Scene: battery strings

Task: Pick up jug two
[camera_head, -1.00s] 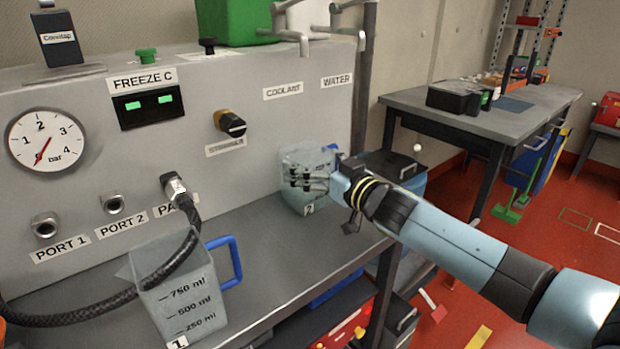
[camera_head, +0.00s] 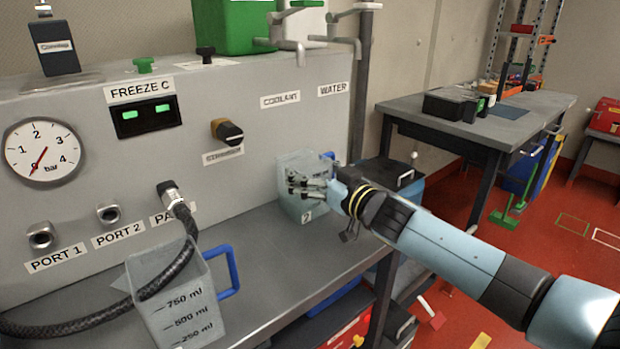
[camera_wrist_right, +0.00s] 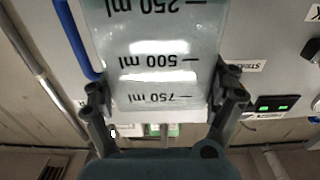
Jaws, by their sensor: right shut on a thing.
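Jug two (camera_head: 297,172) is a clear, greyish jug with a "2" label low on its front and a blue handle on its far right side. It is at the back of the bench, close to the panel. My right gripper (camera_head: 308,187) is shut on it, and its fingers cover part of the body. In the right wrist view the jug (camera_wrist_right: 155,60) is between the two fingers (camera_wrist_right: 165,100), with its volume marks upside down and its blue handle at the left. Whether its base touches the bench is hard to tell. My left gripper is not in view.
The coolant and water taps (camera_head: 298,40) hang above jug two. A grey side table (camera_head: 480,125) is at the right.

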